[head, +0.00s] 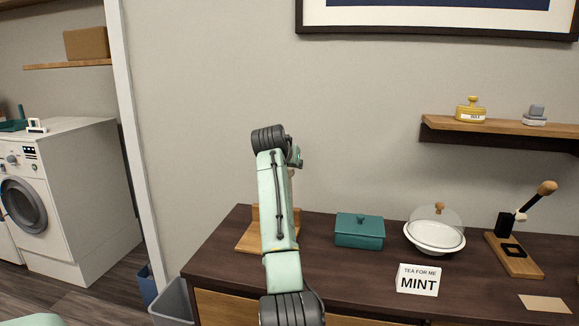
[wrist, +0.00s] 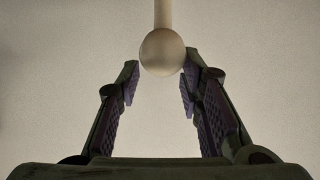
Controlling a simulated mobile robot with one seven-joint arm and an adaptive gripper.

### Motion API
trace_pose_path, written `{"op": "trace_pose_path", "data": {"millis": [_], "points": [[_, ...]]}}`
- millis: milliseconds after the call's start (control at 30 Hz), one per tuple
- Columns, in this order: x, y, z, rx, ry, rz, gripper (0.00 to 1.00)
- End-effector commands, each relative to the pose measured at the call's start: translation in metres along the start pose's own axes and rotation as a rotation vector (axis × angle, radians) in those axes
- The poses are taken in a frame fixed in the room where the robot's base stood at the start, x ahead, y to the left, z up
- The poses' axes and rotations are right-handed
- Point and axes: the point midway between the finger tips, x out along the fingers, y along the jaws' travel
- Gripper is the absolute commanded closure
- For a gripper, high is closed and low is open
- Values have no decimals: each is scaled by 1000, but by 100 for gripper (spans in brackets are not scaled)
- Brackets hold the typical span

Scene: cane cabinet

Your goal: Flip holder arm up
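A pale round knob (wrist: 162,53) on the end of a thin rod (wrist: 163,14) shows in the wrist view, the rod running up out of the picture. My gripper (wrist: 160,82) is open, with its two fingers spread below and to either side of the knob. The knob lies at the fingertips, close to the right one; I cannot tell whether they touch. In the head view, a wooden stand (head: 250,240) on the cabinet is partly hidden behind my arm. A small wooden bit (head: 291,172) shows beside my arm; my fingers are hidden there.
On the dark cabinet top (head: 345,273) are a teal box (head: 359,231), a white dish with a clear cover (head: 435,234), a MINT card (head: 418,280) and a wooden press with a lever (head: 514,256). A wall shelf (head: 490,125) holds small items at right.

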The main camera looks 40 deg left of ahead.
Motion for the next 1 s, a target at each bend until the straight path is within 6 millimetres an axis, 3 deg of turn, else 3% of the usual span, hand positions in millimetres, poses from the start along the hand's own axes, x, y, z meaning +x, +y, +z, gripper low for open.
{"op": "trace_pose_path", "data": {"millis": [200, 567, 767, 1000], "points": [[1, -1, 3, -1, -6, -1, 50], [-1, -2, 4, -1, -9, -2, 50], [-25, -3, 4, -1, -7, -2, 50], [-77, -2, 3, 0, -6, -2, 50]]}}
